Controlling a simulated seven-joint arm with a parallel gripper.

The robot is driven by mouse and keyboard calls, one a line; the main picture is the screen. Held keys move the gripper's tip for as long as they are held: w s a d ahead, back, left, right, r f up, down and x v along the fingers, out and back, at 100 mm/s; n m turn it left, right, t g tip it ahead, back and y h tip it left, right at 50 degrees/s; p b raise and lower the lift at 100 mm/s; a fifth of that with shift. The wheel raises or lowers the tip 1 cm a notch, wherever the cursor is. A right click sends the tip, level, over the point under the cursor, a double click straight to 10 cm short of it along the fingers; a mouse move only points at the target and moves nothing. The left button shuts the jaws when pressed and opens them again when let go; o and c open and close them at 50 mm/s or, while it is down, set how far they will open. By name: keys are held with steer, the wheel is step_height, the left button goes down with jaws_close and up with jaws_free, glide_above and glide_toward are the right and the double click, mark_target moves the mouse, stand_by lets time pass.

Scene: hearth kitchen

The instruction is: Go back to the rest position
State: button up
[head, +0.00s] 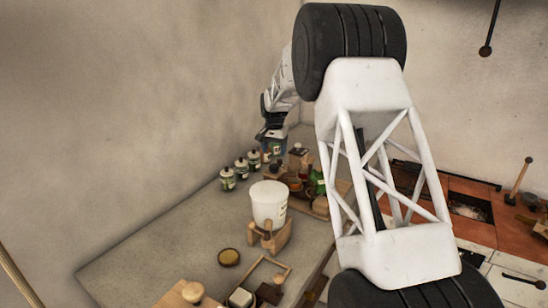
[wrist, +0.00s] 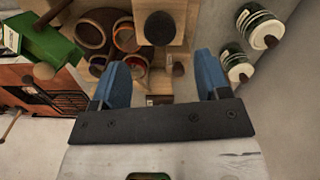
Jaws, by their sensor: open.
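My gripper (head: 271,144) is at the far end of the counter in the head view, above the back group of jars and wooden things. In the wrist view my gripper (wrist: 162,78) has its two blue fingers wide apart, with nothing held between them. Beyond the fingers is a wooden block or box with a dark round knob (wrist: 160,28). The head view is too small to show how far the fingertips are above the things below.
Several lidded jars (head: 228,179) line the wall side. A white bucket (head: 268,205) stands mid-counter by a wooden holder. A round brown dish (head: 229,257) lies nearer. In the wrist view, bowls (wrist: 91,34) and a green box (wrist: 50,42) are left, jars (wrist: 260,25) right.

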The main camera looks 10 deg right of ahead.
steer(key=shift+r, duration=0.45)
steer(key=shift+s+r, duration=0.2)
steer(key=shift+s, duration=0.05)
steer(key=s+a+r+n, duration=0.1)
steer(key=s+r, duration=0.4)
steer(key=s, duration=0.4)
steer(key=s+a+r+n+t, duration=0.1)
steer(key=s+r, duration=0.3)
steer(key=s, duration=0.6)
steer(key=s+a+r+n, duration=0.1)
steer(key=s+r, duration=0.4)
steer(key=s, duration=0.4)
steer(key=s+a+f+n, duration=0.1)
steer(key=s+f, duration=0.2)
steer(key=s, duration=1.5)
steer(key=s+a+f+n+t, duration=0.1)
steer(key=s+f+n, duration=0.1)
steer(key=s, duration=1.6)
steer(key=shift+f+n+t, duration=0.3)
steer(key=shift+f, duration=0.25)
